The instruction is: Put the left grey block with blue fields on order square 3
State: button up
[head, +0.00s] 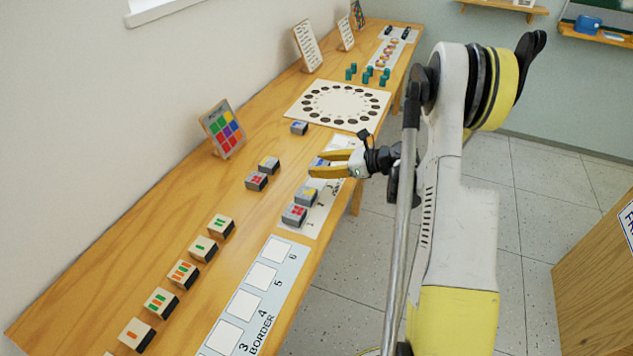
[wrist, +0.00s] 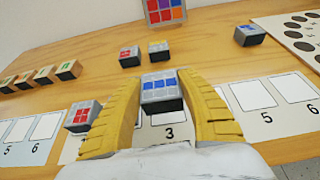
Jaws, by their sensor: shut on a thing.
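My gripper (wrist: 162,104) has its yellow fingers shut on a grey block with blue fields (wrist: 161,90). In the head view the held block (head: 319,162) is partly hidden by my gripper (head: 322,165). The block is level, over or at the far part of order square 3 (wrist: 170,133); I cannot tell whether it touches. A second grey block with blue fields (head: 299,127) stands on the table near the round-hole board, and shows at the right in the wrist view (wrist: 250,35).
On the order strip stand a block with red fields (head: 294,215) and one with yellow fields (head: 306,195), close beside my gripper. Two grey blocks (head: 257,181) (head: 269,164) stand behind. A colour card (head: 222,130) leans by the wall. Squares to the right of 3 (wrist: 252,95) are empty.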

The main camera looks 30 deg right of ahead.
aim_at(316, 183)
jog(key=shift+w+a+f, duration=0.35)
jog(key=shift+w+f, duration=0.05)
jog(key=shift+f, duration=0.05)
notch_tip(316, 183, down, 4)
jog(key=shift+r+b, duration=0.1)
jog(key=shift+b, duration=1.15)
jog(key=shift+r, duration=0.1)
jog(key=o, duration=0.8)
jog(key=shift+f, duration=0.2)
jog(key=shift+o, duration=0.2)
